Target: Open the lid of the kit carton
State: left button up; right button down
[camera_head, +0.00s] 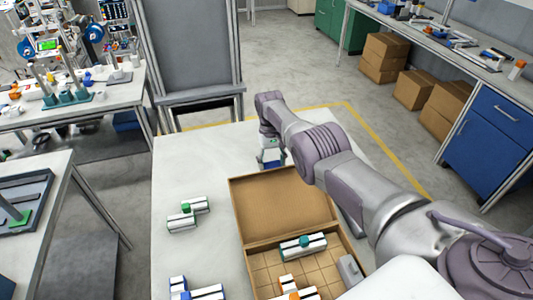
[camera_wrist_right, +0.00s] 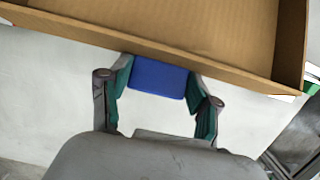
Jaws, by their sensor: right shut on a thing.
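The brown kit carton (camera_head: 248,270) stands on the pale table, its gridded inside showing. Its lid (camera_head: 283,205) is swung open away from the box, inner face in view; it also fills the top of the right wrist view (camera_wrist_right: 200,30). A blue tab (camera_wrist_right: 160,80) sticks out from the lid's edge. My right gripper (camera_head: 270,158) is at the lid's far edge, with its fingers (camera_wrist_right: 158,95) shut on the blue tab in the right wrist view. My left gripper is not in view.
A white part with a green block (camera_head: 305,243) and an orange-marked one (camera_head: 290,287) lie in the carton. White-and-green parts (camera_head: 186,214) and blue-marked parts (camera_head: 200,292) lie left of it. A grey board (camera_head: 190,45) stands beyond.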

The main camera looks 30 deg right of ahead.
jog(key=shift+s+f, duration=0.15)
jog(key=shift+f, duration=0.05)
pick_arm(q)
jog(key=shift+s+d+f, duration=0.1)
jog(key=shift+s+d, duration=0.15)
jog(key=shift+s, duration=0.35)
pick_arm(e)
jog(key=shift+r, duration=0.1)
jog(key=shift+c, duration=1.2)
grip_release()
jog(key=shift+r, duration=0.1)
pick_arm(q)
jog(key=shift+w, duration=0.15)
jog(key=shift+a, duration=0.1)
pick_arm(e)
jog(key=shift+r, duration=0.25)
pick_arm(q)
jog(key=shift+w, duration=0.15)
pick_arm(e)
notch_tip(320, 180, up, 11)
jog(key=w, duration=0.2)
jog(key=shift+d+r, duration=0.2)
jog(key=shift+d, duration=0.05)
